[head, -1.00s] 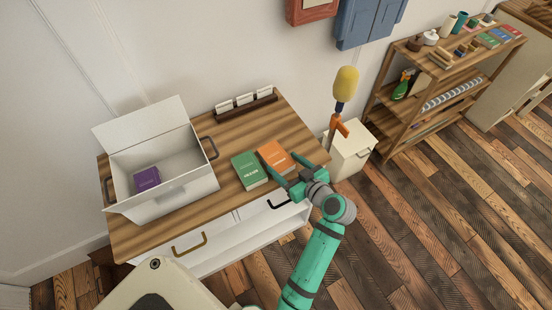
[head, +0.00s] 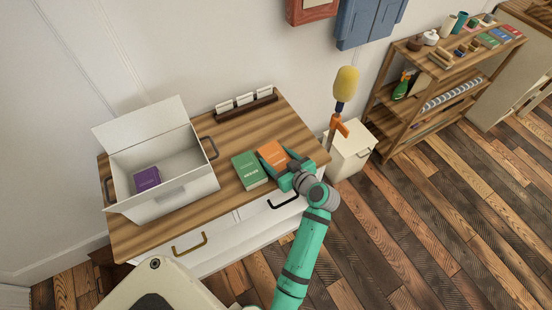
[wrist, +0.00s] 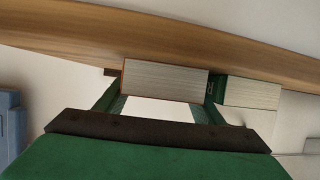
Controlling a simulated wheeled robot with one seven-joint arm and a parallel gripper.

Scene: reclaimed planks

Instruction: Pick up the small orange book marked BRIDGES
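The small orange book (head: 271,154) lies on the wooden top of the cabinet, near its front right; its lettering is too small to read. My gripper (head: 281,166) is at the book's near side, with its fingers around it. In the wrist view, the orange book (wrist: 165,80) shows its pale page edges between the two green fingers, one on each side. The fingers stand apart; I cannot tell if they touch the book. My gripper hides the book's near part in the head view.
A green book (head: 249,171) lies close to the left of the orange one, near a finger. A white open box (head: 175,200) with a purple book (head: 147,179) stands on the left. A card holder (head: 246,104) is at the back. A yellow duster (head: 345,82) stands at the right.

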